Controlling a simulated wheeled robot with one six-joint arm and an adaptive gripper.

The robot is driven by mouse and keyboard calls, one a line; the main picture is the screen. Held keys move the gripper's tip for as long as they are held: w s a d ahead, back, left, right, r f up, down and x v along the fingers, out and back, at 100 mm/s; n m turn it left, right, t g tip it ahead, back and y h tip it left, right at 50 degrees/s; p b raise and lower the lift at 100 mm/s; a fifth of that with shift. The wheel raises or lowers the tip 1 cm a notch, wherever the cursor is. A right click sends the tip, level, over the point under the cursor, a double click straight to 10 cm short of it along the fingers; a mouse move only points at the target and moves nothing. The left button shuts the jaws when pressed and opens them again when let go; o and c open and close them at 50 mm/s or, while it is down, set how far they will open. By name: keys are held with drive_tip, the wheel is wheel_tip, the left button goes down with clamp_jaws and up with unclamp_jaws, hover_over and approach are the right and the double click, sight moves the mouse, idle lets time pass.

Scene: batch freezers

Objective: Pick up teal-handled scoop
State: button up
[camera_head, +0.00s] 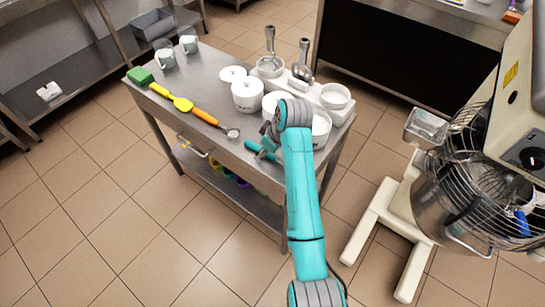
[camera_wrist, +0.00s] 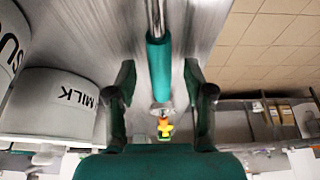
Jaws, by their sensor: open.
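The teal-handled scoop (camera_head: 251,145) lies near the front edge of the steel table, partly hidden by my gripper in the head view. In the wrist view its teal handle (camera_wrist: 160,70) runs lengthwise between my fingers, with a metal shaft rising from it to the top edge of the picture. My gripper (camera_wrist: 158,78) is open, with one finger on each side of the handle and a visible gap on both sides. In the head view my gripper (camera_head: 268,149) is low over the table at the handle.
White tubs (camera_head: 247,97) stand behind; one marked MILK (camera_wrist: 60,105) is left of my fingers in the wrist view. A mixer (camera_head: 465,205) stands right.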

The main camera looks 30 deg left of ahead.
drive_tip(key=shift+f, duration=0.1)
clamp_jaws()
